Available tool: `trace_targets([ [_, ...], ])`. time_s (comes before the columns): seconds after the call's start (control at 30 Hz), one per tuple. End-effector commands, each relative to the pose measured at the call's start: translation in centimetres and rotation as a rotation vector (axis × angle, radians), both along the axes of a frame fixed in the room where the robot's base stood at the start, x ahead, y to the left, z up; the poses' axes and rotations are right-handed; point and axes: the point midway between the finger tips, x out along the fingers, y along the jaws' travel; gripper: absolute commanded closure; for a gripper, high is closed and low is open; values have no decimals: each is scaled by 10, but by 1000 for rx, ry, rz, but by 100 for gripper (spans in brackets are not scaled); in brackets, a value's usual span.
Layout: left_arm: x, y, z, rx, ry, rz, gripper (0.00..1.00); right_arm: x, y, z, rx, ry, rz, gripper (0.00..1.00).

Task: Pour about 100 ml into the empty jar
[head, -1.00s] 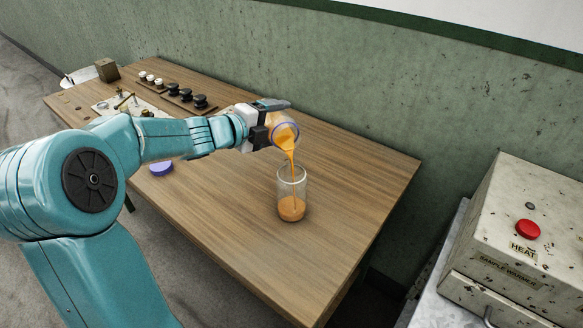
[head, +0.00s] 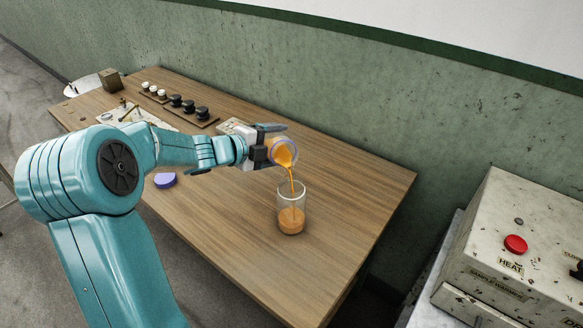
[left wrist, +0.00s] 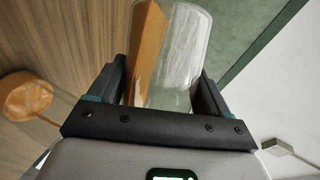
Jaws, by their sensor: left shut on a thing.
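My left gripper (head: 264,149) is shut on a clear jar (head: 283,152) of orange liquid, tilted mouth-down over the table. The held jar also shows in the left wrist view (left wrist: 182,45), with the orange liquid lying along one side. A thin orange stream (head: 292,180) runs from its mouth into the receiving jar below. The receiving jar (head: 291,208) is clear glass and stands upright on the table, with orange liquid in roughly its lower half. The two jars are apart. My right gripper is not in view.
A purple lid (head: 165,180) lies on the wooden table (head: 345,185) left of the jars. Small black-topped and white-topped items (head: 188,106) stand in racks at the back. A sample warmer (head: 515,260) with a red button stands at right. The table right of the jars is clear.

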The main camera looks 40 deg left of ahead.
Motion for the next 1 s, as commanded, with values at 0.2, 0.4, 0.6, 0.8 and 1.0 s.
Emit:
trace_targets([
  [0.2,1,2,-7,-85,36,-1,63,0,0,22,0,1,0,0],
  [0.4,0,2,-9,-141,61,0,63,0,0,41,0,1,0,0],
  [0.6,0,1,-18,-182,79,-1,63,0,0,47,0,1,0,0],
  [0.8,0,1,-18,-181,77,-2,63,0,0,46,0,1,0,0],
  [1.0,0,1,-18,-180,78,-1,63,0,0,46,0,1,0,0],
])
